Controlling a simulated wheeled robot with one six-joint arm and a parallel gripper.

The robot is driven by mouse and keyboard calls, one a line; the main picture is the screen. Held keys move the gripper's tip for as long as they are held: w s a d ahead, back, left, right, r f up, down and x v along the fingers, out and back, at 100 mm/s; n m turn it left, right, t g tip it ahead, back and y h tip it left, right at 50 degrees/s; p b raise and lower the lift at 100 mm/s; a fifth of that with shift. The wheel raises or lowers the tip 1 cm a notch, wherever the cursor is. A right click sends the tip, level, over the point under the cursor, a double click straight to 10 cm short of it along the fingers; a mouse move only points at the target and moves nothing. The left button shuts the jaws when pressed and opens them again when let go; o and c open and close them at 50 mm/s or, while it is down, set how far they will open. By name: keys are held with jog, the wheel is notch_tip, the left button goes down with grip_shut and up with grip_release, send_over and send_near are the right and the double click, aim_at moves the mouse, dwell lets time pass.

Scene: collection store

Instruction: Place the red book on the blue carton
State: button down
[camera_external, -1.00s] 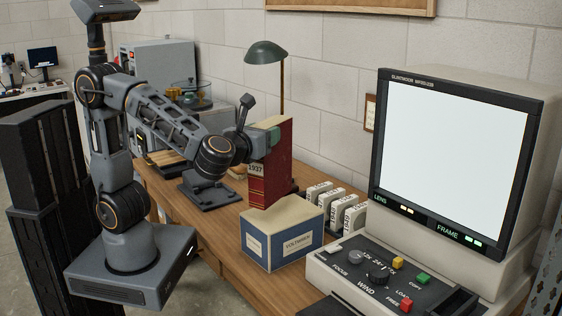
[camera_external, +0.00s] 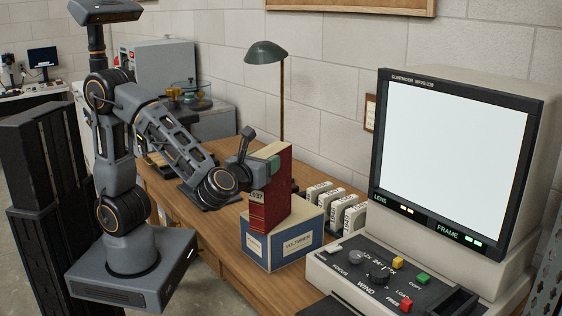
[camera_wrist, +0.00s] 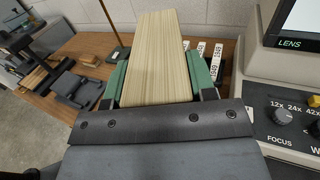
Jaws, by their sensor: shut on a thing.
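The red book (camera_external: 277,190) stands upright, with a pale label reading 1937 on its spine. My gripper (camera_external: 262,170) is shut on its upper part. In the wrist view the book's page edges (camera_wrist: 157,60) fill the space between the green finger pads of my gripper (camera_wrist: 155,85). The blue carton (camera_external: 283,247), with a cream top and a white label, sits on the wooden desk. The book's lower end is at the carton's top, over its left and middle part. I cannot tell whether it touches. The carton is hidden in the wrist view.
Several white boxes marked 1949 (camera_external: 338,207) stand just behind the carton. A large microfilm reader (camera_external: 455,150) with a control panel (camera_external: 385,275) is close on the right. A green desk lamp (camera_external: 266,53) stands behind. Some wooden desk (camera_external: 222,225) is bare left of the carton.

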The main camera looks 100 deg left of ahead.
jog(key=c, duration=0.9)
grip_release()
jog(key=shift+f, duration=0.15)
jog(key=o, duration=0.4)
jog(key=shift+o, duration=0.2)
jog(key=v, duration=1.2)
